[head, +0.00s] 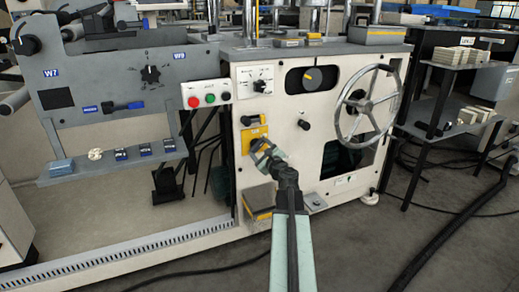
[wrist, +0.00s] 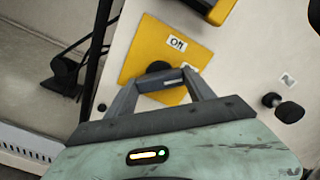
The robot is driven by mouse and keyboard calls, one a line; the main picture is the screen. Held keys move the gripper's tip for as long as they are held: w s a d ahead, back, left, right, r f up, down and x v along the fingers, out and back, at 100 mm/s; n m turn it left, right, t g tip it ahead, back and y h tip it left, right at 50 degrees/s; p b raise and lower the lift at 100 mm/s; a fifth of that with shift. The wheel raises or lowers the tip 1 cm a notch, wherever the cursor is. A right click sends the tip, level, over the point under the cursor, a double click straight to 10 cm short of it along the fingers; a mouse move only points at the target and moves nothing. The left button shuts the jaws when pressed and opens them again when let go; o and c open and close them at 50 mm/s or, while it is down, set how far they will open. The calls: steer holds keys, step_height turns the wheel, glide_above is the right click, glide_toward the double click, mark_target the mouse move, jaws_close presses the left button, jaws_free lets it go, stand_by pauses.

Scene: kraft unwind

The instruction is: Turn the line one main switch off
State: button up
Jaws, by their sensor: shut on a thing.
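The line one main switch is a black knob on a yellow plate (head: 250,132) on the cream machine's front. In the wrist view the yellow plate (wrist: 150,48) carries a white label that seems to read "ON". The black knob (wrist: 158,68) shows just beyond my fingertips. My gripper (head: 262,146) reaches up to the plate from below right. In the wrist view my gripper's fingers (wrist: 162,84) close in on the knob and are shut on it. The fingers hide part of the knob, so its exact angle is unclear.
A control box (head: 206,94) with red and green buttons is above left. A rotary selector (head: 260,85) is above. A black knob (head: 303,124) and a large handwheel (head: 368,98) are to the right. A grey and yellow box (head: 258,200) is below the plate.

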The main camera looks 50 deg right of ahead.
steer(key=n, duration=0.5)
steer(key=shift+n, duration=2.5)
steer(key=o, duration=1.4)
steer(key=shift+s+a, duration=0.1)
steer(key=v, duration=0.7)
steer(key=shift+s, duration=0.3)
